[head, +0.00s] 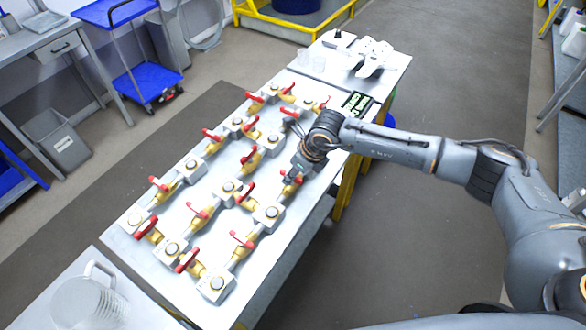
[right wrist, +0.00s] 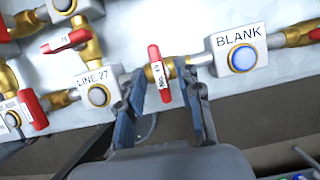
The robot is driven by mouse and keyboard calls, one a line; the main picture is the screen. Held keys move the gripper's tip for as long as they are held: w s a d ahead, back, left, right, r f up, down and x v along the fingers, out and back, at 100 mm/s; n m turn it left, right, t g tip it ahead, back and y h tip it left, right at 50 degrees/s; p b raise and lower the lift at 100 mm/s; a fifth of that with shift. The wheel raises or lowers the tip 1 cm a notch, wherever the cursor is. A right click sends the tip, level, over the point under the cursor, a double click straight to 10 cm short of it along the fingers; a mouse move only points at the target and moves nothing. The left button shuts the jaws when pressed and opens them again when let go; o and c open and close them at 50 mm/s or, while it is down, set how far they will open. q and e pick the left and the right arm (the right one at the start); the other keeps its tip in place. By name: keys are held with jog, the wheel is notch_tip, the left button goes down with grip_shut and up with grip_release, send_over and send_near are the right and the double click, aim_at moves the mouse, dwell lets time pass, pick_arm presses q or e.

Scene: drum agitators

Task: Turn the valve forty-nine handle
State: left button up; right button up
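A red valve handle (right wrist: 159,72) with a small white label, too small to read surely, sits on a brass valve between a block marked LINE 27 (right wrist: 98,95) and a block marked BLANK (right wrist: 240,58). My right gripper (right wrist: 163,78) is open, with one finger on each side of this handle and gaps visible between. In the head view my right gripper (head: 302,163) is low over the right edge of the valve table, by a red handle (head: 291,179) partly hidden by it. My left gripper is not in view.
Several other red-handled valves (head: 197,211) stand in rows on the white table (head: 140,252). A red handle marked 78 (right wrist: 67,41) is at upper left in the wrist view. A dark display (head: 357,104) and white items (head: 375,55) are at the table's far end.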

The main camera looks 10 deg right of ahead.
jog(key=shift+f, duration=0.1)
grip_shut()
